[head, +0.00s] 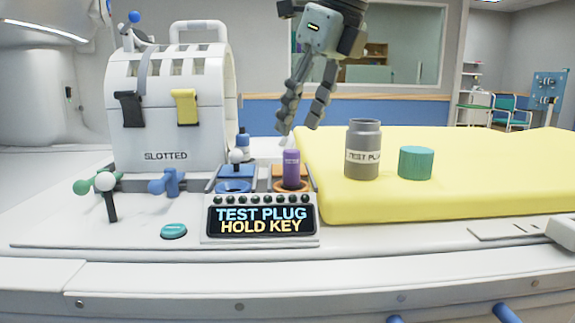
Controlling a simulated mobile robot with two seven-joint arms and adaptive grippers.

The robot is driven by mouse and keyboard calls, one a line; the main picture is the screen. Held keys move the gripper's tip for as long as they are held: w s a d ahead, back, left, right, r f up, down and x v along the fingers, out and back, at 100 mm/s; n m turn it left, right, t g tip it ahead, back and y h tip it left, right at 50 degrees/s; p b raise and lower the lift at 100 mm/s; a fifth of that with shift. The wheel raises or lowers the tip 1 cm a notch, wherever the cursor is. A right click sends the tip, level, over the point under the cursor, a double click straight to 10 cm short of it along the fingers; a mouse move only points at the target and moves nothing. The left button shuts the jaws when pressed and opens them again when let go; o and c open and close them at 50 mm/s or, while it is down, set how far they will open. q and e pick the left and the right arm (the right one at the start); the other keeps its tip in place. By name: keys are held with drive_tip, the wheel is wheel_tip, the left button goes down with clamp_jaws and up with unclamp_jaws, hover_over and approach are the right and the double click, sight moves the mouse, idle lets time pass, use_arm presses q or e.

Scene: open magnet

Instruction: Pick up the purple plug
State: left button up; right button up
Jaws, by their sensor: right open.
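The purple plug (291,166) stands upright at the orange socket (307,180) on the console, just behind the display panel. Its lower end is at the orange ring, and I cannot tell how deep it sits. My right gripper (297,120) hangs from above with its fingers pointing down, open and empty. Its fingertips are a little above the plug's top in the picture and apart from it. My left gripper is not in view.
A blue socket (236,186) and a white-knobbed piece (237,157) are left of the plug. The display (262,220) reads "TEST PLUG HOLD KEY". A grey jar (363,150) and green cylinder (416,163) stand right on the yellow pad (470,185). The white slotted housing (165,140) rises at left.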

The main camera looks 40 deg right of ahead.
sight(294, 151)
drive_tip(key=shift+d+f, duration=0.1)
drive_tip(key=shift+f, duration=0.25)
drive_tip(key=shift+x, duration=1.15)
drive_tip(key=x, duration=0.4)
drive_tip(key=shift+d+f+b, duration=0.15)
drive_tip(key=shift+f+b, duration=0.15)
drive_tip(key=shift+f, duration=0.15)
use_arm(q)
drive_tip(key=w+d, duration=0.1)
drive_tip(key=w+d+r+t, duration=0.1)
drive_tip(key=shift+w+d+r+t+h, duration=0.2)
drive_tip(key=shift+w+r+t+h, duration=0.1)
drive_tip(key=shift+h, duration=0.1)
use_arm(e)
drive_tip(key=shift+r, duration=0.1)
clamp_jaws()
